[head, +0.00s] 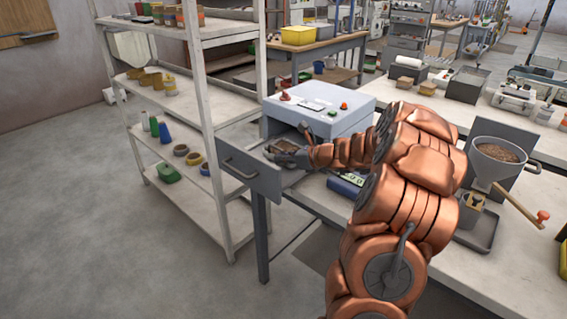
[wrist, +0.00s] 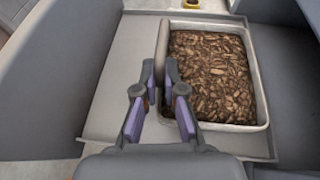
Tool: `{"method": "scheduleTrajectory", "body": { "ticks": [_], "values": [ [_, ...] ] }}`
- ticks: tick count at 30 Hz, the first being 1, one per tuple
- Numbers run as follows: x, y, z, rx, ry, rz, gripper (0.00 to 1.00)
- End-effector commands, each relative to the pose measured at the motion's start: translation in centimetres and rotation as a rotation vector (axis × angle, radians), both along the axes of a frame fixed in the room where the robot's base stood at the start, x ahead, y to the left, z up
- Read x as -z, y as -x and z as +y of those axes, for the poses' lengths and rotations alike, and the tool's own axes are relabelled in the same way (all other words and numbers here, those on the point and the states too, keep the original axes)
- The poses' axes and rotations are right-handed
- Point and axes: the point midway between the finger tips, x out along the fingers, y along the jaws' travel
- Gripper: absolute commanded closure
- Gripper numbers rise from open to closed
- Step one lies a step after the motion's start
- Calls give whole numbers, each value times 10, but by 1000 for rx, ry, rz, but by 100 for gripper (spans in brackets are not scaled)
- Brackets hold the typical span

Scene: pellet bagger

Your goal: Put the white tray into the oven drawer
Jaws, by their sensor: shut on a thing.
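The oven (head: 325,108) is a light grey box on the bench, and its drawer (head: 247,173) is pulled out. In the wrist view the drawer's bare grey floor (wrist: 95,105) shows to the left of the tray. The white tray (wrist: 264,85), filled with brown chips, is inside the drawer's outline, toward the right wall. I cannot tell whether it rests on the floor or hangs just above it. My gripper (wrist: 160,80) is shut on the tray's left edge, at an upright beige loop. In the head view, my arm partly hides the tray.
A shelf rack (head: 205,110) stands close to the left of the drawer. A hopper with pellets (head: 497,155) and a dark tray (head: 478,232) are on the bench at right. A blue device (head: 345,186) lies beside my arm. The floor at left is clear.

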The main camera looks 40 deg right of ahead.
Motion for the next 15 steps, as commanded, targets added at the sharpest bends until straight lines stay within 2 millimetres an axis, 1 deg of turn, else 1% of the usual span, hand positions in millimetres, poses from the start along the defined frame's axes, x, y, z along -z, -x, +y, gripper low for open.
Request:
{"method": "scheduleTrajectory", "body": {
  "ticks": [1, 5, 15],
  "values": [
    [7, 0, 0, 0, -3, 1, 100],
    [17, 0, 0, 0, -1, 0, 100],
    [19, 0, 0, 0, 0, 0, 100]
  ]
}}
